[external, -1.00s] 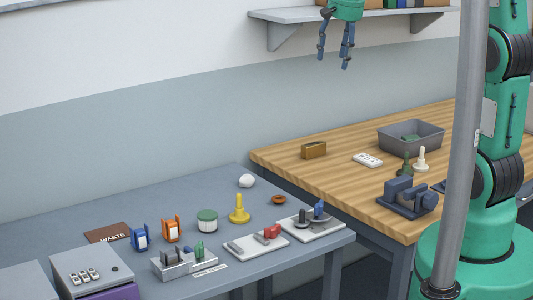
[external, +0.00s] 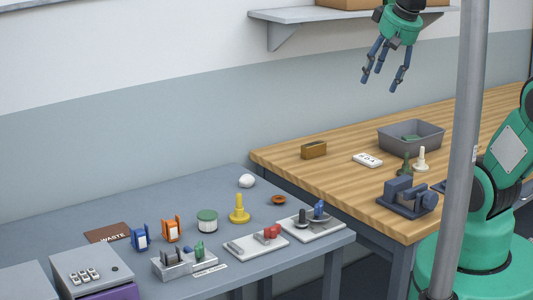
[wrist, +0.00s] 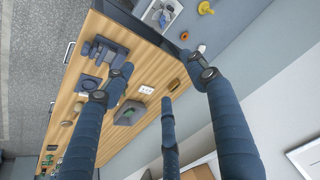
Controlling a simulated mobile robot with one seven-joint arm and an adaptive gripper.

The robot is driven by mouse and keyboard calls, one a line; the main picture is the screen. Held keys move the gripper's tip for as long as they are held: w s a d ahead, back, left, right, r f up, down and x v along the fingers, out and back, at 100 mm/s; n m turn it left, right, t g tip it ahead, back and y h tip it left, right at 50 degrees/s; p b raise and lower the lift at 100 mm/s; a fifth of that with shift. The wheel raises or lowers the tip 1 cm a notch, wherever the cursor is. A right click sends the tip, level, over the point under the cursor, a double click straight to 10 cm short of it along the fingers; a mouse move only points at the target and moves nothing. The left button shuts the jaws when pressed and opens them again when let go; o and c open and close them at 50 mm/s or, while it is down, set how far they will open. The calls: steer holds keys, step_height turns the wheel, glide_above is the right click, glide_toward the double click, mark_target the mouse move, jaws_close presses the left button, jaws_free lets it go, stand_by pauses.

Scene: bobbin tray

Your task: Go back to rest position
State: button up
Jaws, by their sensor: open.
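My gripper (external: 386,75) hangs open and empty in the air, high in front of the wall and below the shelf, in the external view. Its blue fingers are spread apart and touch nothing. In the wrist view the three spread fingers of my gripper (wrist: 160,95) reach over the wooden table (wrist: 150,68) far below. The wooden table also shows in the external view (external: 330,182). My green arm rises on the right, partly hidden behind a grey pole.
A grey pole (external: 467,150) stands before my arm. A shelf (external: 285,17) juts from the wall. The wooden table carries a grey bin (external: 410,148), a brown box (external: 314,150) and a dark blue device (external: 405,200). The grey table (external: 120,222) holds bobbins and fixtures.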

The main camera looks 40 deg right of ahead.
steer(key=s+a+f+n, duration=0.1)
steer(key=s+f+n, duration=0.1)
steer(key=s, duration=0.5)
steer(key=shift+s+f+t+b, duration=0.3)
steer(key=shift+f+b, duration=0.15)
steer(key=shift+f, duration=0.4)
stand_by(0.4)
